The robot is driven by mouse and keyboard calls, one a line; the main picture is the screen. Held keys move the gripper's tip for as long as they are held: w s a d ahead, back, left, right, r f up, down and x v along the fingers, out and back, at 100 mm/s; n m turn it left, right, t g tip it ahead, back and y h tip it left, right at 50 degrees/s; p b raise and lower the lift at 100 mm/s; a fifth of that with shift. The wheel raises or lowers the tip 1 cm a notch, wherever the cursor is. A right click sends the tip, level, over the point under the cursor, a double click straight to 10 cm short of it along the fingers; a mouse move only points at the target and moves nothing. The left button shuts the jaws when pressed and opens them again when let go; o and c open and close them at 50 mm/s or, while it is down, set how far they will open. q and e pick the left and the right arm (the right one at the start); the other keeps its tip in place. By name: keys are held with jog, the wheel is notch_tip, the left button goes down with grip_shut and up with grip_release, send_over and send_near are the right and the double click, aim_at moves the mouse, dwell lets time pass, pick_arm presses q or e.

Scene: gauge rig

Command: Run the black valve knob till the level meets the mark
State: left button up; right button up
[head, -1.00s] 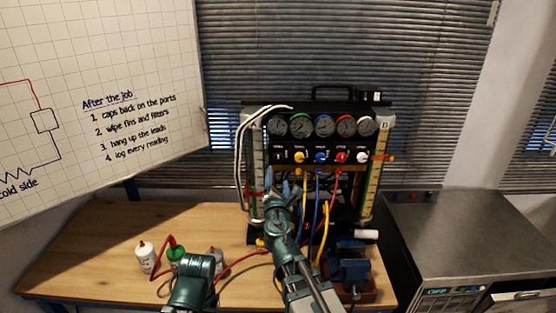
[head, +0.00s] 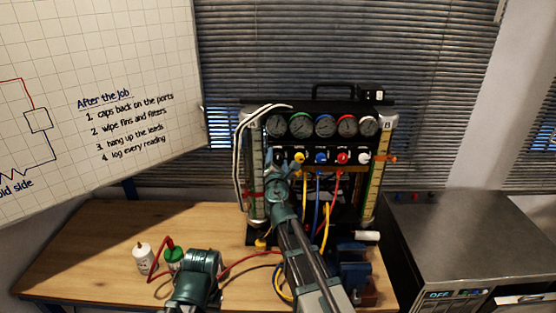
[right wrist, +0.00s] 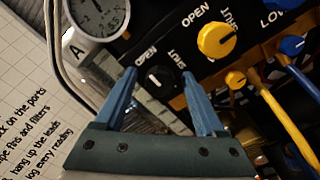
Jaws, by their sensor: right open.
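The black valve knob (right wrist: 159,79) shows in the right wrist view, between the words OPEN and SHUT on the black panel. My right gripper (right wrist: 159,73) is open, with its two blue fingers on either side of the knob in the picture. I cannot tell whether they touch it. In the head view my right gripper (head: 285,163) is at the panel's left end and largely covers that knob. Sight tube A (head: 257,170) stands at the rig's left side with a red marker (head: 252,195) on it. Its liquid level is too small to tell. My left gripper is out of view.
Yellow (right wrist: 217,39), blue, red and white knobs sit right of the black one, under a row of gauges. Coloured hoses hang below. Tube B (head: 377,190) has an orange marker. Bottles (head: 143,256) stand on the bench's left; its back left is clear.

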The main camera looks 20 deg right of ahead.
grip_shut()
jog(key=shift+m, duration=0.3)
jog(key=m, duration=0.3)
jog(key=shift+m, duration=0.4)
jog(key=m, duration=0.4)
jog(key=shift+m, duration=0.3)
jog(key=m, duration=0.4)
jog(key=shift+s, duration=0.1)
jog(key=m, duration=0.4)
jog(key=shift+m, duration=0.6)
grip_release()
